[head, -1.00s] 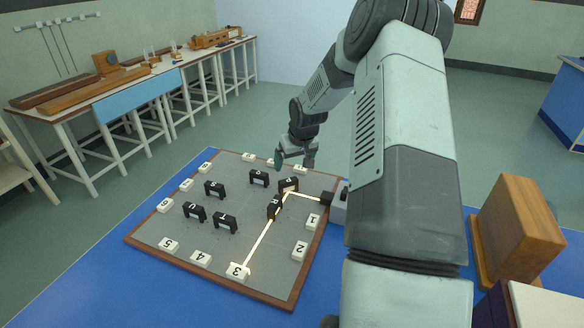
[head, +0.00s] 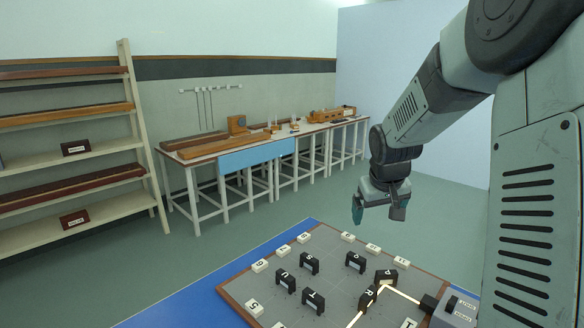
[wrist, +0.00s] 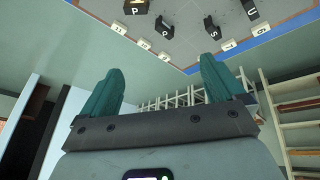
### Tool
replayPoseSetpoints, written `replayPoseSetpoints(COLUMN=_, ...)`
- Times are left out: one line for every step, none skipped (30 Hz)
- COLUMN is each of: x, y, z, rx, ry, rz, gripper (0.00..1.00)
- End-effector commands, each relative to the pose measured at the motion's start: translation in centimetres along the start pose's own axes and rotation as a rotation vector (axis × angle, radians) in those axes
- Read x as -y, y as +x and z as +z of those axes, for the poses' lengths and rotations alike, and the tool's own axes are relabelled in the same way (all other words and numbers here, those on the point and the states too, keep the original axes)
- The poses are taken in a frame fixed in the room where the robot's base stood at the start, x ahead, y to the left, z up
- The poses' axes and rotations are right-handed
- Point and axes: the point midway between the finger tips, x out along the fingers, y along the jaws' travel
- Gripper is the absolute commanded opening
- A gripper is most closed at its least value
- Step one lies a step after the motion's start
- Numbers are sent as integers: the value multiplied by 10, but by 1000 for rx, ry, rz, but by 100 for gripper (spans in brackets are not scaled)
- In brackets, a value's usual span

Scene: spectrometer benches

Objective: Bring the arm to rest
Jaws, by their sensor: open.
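My arm reaches in from the right in the head view, bent at the elbow. My gripper (head: 379,211) hangs from it above the far right part of the board, in the air and touching nothing. Its two teal fingers are apart with nothing between them, and the gripper also shows in the wrist view (wrist: 162,92). The grey board (head: 330,258) with a wooden rim lies on a blue table (head: 180,305). Several black lettered blocks stand on it, among them the P block (head: 386,277) and the R block (head: 367,297). A bright beam runs past these two.
A grey box (head: 455,309) stands at the board's right. A shelf rack (head: 135,130) and a long white bench (head: 262,140) stand behind. Open floor lies between bench and table.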

Motion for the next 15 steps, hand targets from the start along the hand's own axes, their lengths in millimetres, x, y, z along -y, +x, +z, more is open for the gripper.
replayPoseSetpoints(x=14, y=-32, z=1, rx=-17, ry=-20, rz=15, gripper=96)
replayPoseSetpoints(x=22, y=-48, z=3, rx=-25, ry=-28, rz=22, gripper=96)
replayPoseSetpoints(x=31, y=-69, z=8, rx=-34, ry=-35, rz=29, gripper=96)
replayPoseSetpoints(x=39, y=-85, z=12, rx=-42, ry=-41, rz=33, gripper=96)
replayPoseSetpoints(x=46, y=-100, z=16, rx=-51, ry=-46, rz=36, gripper=96)
replayPoseSetpoints(x=55, y=-120, z=24, rx=-62, ry=-51, rz=39, gripper=96)
replayPoseSetpoints(x=62, y=-134, z=30, rx=-72, ry=-53, rz=40, gripper=96)
replayPoseSetpoints(x=69, y=-147, z=37, rx=-81, ry=-56, rz=40, gripper=96)
replayPoseSetpoints(x=77, y=-165, z=47, rx=-96, ry=-58, rz=38, gripper=96)
replayPoseSetpoints(x=83, y=-177, z=55, rx=-107, ry=-60, rz=36, gripper=96)
replayPoseSetpoints(x=89, y=-189, z=64, rx=-118, ry=-60, rz=32, gripper=96)
replayPoseSetpoints(x=96, y=-204, z=76, rx=-133, ry=-60, rz=25, gripper=96)
replayPoseSetpoints(x=102, y=-215, z=85, rx=-145, ry=-61, rz=18, gripper=96)
replayPoseSetpoints(x=107, y=-224, z=95, rx=-157, ry=-61, rz=10, gripper=96)
replayPoseSetpoints(x=113, y=-236, z=109, rx=-171, ry=-59, rz=-3, gripper=96)
